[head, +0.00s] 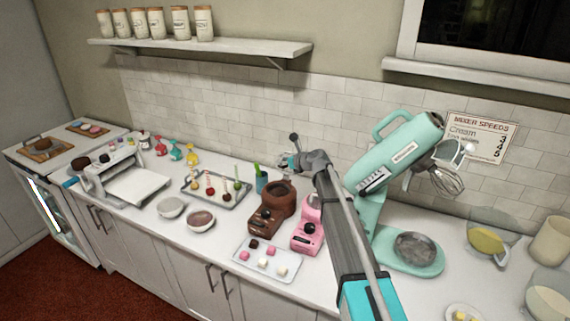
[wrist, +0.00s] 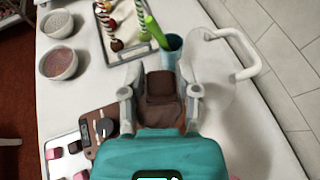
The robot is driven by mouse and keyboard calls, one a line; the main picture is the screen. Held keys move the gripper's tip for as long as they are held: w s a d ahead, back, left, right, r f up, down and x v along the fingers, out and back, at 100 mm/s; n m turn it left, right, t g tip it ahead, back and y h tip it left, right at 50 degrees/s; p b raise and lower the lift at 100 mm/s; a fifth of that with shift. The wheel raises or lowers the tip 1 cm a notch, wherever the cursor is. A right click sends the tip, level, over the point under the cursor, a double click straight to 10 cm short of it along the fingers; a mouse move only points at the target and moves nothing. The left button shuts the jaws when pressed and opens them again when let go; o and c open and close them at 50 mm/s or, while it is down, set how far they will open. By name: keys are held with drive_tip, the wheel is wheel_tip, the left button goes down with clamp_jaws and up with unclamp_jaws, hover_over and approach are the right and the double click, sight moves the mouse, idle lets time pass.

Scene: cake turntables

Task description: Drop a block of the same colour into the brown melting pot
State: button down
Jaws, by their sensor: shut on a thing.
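The brown melting pot (head: 265,215) stands on the counter, its bowl open at the top. In the wrist view its front with the dial (wrist: 102,130) shows at lower left. My gripper (head: 288,160) is raised above and behind the pot in the head view. In the wrist view my gripper (wrist: 160,92) is shut on a brown block (wrist: 160,82), seen between its fingers. The pot's bowl is mostly hidden beneath the gripper there. The pink melting pot (head: 308,232) stands to the right of the brown one.
A tray (head: 240,260) with brown, pink and white blocks lies in front. A blue cup (head: 262,183) and a cake-pop tray (head: 216,203) are to the left. The mint stand mixer (head: 372,205) stands right. A pale object with an arched handle (wrist: 250,65) is beside the gripper.

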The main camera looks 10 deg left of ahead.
drive_tip(key=shift+f, duration=0.1)
drive_tip(key=shift+f+b, duration=2.9)
drive_tip(key=shift+b, duration=0.1)
drive_tip(key=shift+c, duration=1.3)
unclamp_jaws()
drive_tip(key=shift+r, duration=0.1)
